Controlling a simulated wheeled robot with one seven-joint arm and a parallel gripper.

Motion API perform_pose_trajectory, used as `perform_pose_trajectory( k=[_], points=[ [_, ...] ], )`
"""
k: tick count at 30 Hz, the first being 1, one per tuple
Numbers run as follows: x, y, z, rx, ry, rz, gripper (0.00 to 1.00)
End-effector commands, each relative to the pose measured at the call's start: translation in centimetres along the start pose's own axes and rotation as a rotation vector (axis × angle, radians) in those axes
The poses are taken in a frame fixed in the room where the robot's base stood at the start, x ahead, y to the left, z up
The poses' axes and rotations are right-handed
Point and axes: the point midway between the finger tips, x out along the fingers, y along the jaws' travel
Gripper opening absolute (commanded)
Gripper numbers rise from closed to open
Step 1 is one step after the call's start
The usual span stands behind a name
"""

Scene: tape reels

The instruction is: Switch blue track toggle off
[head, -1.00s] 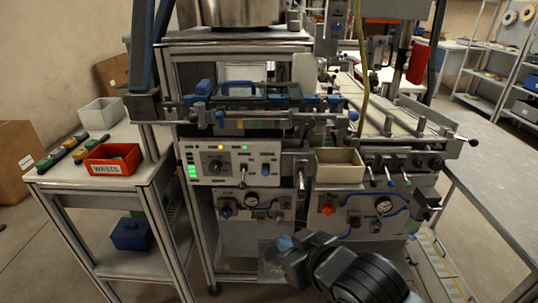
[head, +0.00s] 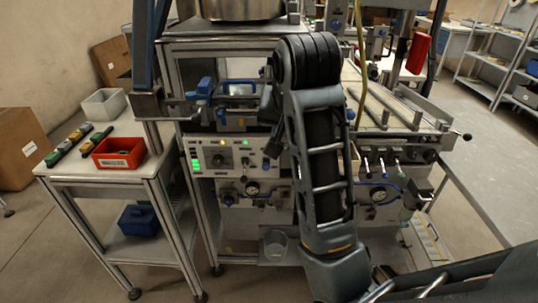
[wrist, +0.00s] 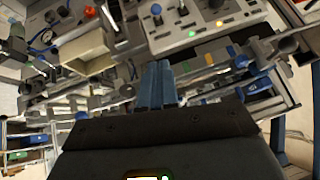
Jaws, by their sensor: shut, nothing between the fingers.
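The control panel (head: 236,161) is on the front of the machine, with a round dial and small lit lamps. In the wrist view the panel (wrist: 235,8) is along the top, tilted and turned over. My gripper's blue fingers (wrist: 158,68) are shut and empty, apart from the levers. In the head view my arm covers the panel's right side and the fingertips are hard to make out.
A rail with blue-and-grey fixtures (head: 240,89) runs above the panel. An open beige bin (wrist: 85,57) is near the fingers at the left of the wrist view. A grey worktop is at the right.

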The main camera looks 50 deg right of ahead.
Motion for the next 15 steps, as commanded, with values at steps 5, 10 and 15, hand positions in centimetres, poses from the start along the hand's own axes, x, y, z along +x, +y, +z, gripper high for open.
perform_pose_trajectory(
  k=[5, 10, 15],
  points=[
    [0.1, 0.0, 0.0, -0.001, 0.001, 0.0, 0.0],
    [0.6, 0.1, 0.1, -0.002, 0.002, 0.0, 0.0],
    [2.5, 0.2, 0.2, -0.002, 0.001, 0.002, 0.0]
  ],
)
